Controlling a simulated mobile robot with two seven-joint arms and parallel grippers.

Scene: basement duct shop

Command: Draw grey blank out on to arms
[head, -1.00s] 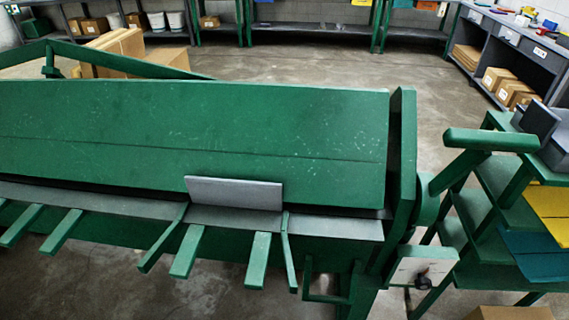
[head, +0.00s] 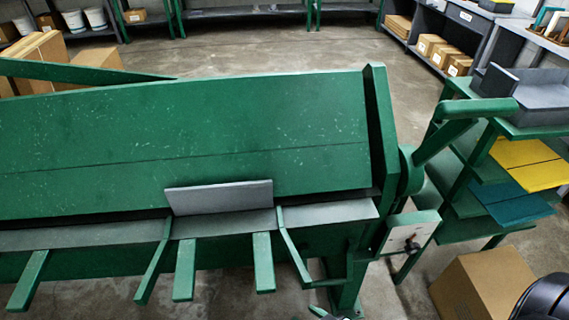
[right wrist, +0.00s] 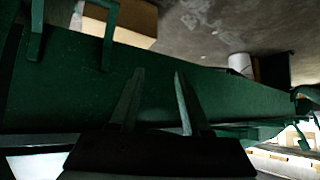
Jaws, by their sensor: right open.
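The grey blank (head: 218,197) sits at the front of the green bending machine (head: 250,130), with an upright flange standing above the grey bed strip (head: 90,235). Its lower part lies towards the green front arms, including one arm (head: 185,270) and another arm (head: 263,262) beside it. Whether it rests on them is unclear. My right gripper (right wrist: 157,78) shows in the right wrist view, its two fingers apart and empty, with a green machine surface behind it. I cannot pick out the blank in that view. My left gripper is not in view.
A green stand (head: 470,205) with yellow and blue sheets is at the right. A cardboard box (head: 482,285) sits on the floor in front of it. Shelves with boxes line the back. Concrete floor (head: 280,50) behind the machine is clear.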

